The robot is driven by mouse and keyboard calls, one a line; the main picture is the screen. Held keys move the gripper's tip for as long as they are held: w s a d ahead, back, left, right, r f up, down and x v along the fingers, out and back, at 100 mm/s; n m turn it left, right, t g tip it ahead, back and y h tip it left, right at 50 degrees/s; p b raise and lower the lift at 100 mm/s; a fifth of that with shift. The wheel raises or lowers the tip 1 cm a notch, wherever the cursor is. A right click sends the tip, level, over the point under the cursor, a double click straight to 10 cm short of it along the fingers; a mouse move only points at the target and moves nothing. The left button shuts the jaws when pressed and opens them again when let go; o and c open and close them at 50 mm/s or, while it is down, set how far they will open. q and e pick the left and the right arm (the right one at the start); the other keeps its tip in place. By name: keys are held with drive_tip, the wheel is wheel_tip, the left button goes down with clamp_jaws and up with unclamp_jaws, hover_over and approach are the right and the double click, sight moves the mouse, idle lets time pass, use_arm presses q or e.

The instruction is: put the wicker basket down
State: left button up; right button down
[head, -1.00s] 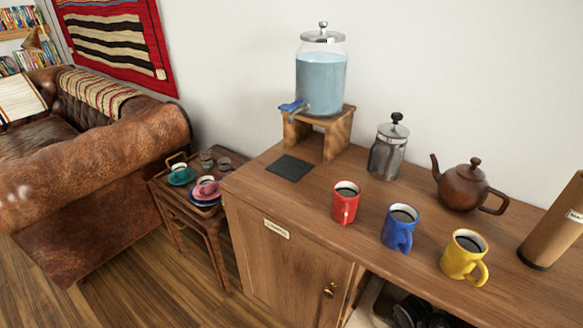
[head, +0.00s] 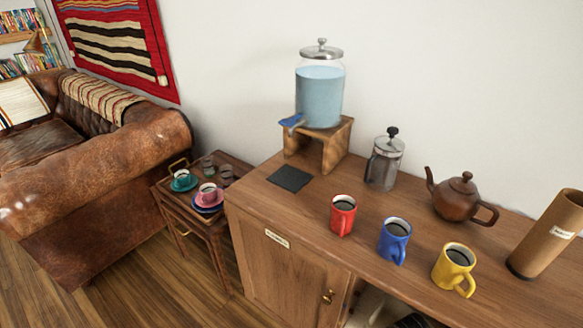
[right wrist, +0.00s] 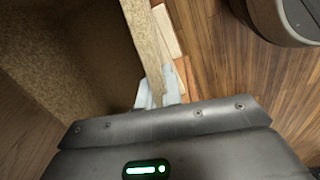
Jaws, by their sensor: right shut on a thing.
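In the right wrist view, my right gripper (right wrist: 158,92) is shut on the thin, pale tan rim of the wicker basket (right wrist: 146,45). The basket's brown, speckled inside fills much of the left of that view. The rim runs up from between the light fingertips to the top edge. Most of the basket is out of frame, and I cannot tell whether its bottom touches anything. The head view shows neither the basket nor either gripper.
Wooden floor (right wrist: 215,75) shows right of the basket. In the head view, a wooden cabinet (head: 290,215) carries a water dispenser (head: 320,97), french press (head: 384,160), teapot (head: 460,199) and three mugs. A small side table (head: 210,226) and leather sofa (head: 90,185) stand left.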

drive_tip(key=shift+m+y, duration=0.3)
drive_tip(key=shift+m, duration=0.4)
drive_tip(key=shift+s+a+f+p, duration=0.15)
drive_tip(key=shift+s+a+f, duration=0.15)
drive_tip(key=shift+s+f, duration=0.35)
drive_tip(key=shift+s+a+f+p, duration=0.15)
drive_tip(key=shift+s+a+f, duration=0.2)
drive_tip(key=shift+s+f, duration=0.3)
drive_tip(key=shift+s+a+f+p, duration=0.15)
drive_tip(key=shift+s+a+f, duration=0.15)
drive_tip(key=shift+s+f, duration=0.35)
